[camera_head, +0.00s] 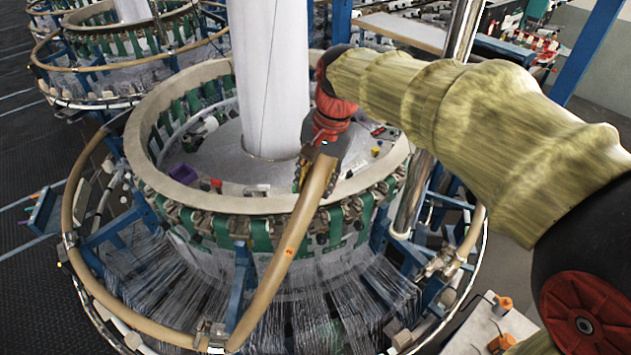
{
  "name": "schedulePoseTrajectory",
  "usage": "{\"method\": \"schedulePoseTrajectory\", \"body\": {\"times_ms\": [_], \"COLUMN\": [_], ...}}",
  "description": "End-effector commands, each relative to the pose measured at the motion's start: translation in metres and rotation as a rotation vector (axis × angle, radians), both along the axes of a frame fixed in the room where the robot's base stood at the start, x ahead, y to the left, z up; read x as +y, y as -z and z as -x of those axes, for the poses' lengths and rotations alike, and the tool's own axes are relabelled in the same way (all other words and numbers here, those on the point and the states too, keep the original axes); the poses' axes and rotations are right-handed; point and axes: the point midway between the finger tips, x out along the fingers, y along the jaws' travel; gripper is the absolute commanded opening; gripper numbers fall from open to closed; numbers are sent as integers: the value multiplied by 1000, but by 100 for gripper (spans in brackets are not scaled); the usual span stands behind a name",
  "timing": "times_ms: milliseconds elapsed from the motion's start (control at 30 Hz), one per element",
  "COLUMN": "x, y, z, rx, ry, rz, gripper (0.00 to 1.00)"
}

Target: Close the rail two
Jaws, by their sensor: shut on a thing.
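The tan curved rail (290,240) with a small orange mark, which I take to be rail two, is swung up from the loom's outer ring. Its lower end is near a metal fitting (212,338) at the front. It slants up to the right, across the green-banded loom ring. My gripper (320,158) is shut on the rail's upper end, above the loom's inner plate. My arm, in a yellow-green sleeve, reaches in from the right. The fingertips are partly hidden. Another metal fitting (445,263) sits on the outer ring at the right.
A white central column (268,75) stands just left of my gripper. A steel post (412,195) and blue frame parts are at the right. Fine threads (330,300) fan out below the ring. A second loom (120,50) is at the back left. Dark floor lies at the left.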

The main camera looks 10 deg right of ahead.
Motion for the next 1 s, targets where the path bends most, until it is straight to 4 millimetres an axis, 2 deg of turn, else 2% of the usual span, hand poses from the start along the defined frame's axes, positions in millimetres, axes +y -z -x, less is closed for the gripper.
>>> {"method": "schedulePoseTrajectory", "body": {"times_ms": [533,833,1000], "x": [0,-1,-11], "y": [0,1,7], "z": [0,0,2], "rx": [0,0,-2], "ry": [0,0,2], "rz": [1,-1,-16], "gripper": [0,0,0]}}
